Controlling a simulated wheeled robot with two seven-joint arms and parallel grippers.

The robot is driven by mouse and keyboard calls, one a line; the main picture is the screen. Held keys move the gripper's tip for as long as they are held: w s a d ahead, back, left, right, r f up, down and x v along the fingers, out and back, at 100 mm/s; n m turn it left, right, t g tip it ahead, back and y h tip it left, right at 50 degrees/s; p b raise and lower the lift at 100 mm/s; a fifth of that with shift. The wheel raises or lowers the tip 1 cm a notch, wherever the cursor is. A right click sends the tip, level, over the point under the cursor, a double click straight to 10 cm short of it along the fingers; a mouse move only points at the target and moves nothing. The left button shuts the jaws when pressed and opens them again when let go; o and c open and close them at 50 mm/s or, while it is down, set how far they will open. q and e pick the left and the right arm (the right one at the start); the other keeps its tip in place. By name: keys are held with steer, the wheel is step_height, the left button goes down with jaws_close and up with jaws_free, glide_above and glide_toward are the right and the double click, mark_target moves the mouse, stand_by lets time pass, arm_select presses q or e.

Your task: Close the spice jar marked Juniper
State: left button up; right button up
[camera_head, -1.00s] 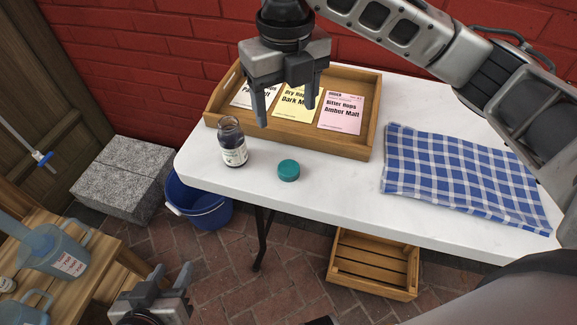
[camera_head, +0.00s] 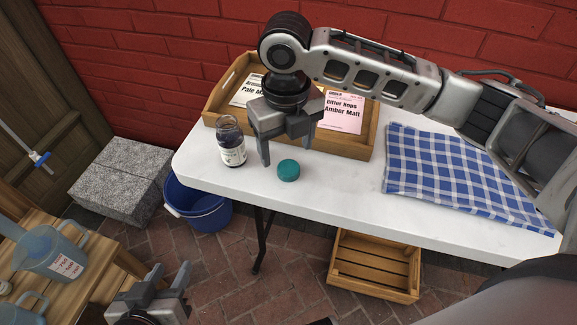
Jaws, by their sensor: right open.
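An open glass jar (camera_head: 231,142) with dark contents and a white label stands upright on the white table; its label is too small to read. A teal lid (camera_head: 288,170) lies on the table to the right of the jar, apart from it. My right gripper (camera_head: 286,154) is open and empty, pointing down just above and behind the lid, with one finger between jar and lid. My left gripper (camera_head: 169,273) is low at the bottom left, below the table level, with its fingers apart and nothing between them.
A wooden tray (camera_head: 345,150) with printed cards stands behind the jar. A blue checked cloth (camera_head: 455,180) covers the table's right part. A blue bucket (camera_head: 203,210), stone block (camera_head: 120,180), wooden crate (camera_head: 375,265) and measuring jugs (camera_head: 50,252) are around the table.

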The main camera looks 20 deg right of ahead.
mark_target(288, 167)
steer(key=f, duration=0.5)
steer(key=shift+s+d, duration=0.1)
steer(key=shift+d, duration=0.1)
steer(key=shift+r, duration=0.1)
steer(key=c, duration=1)
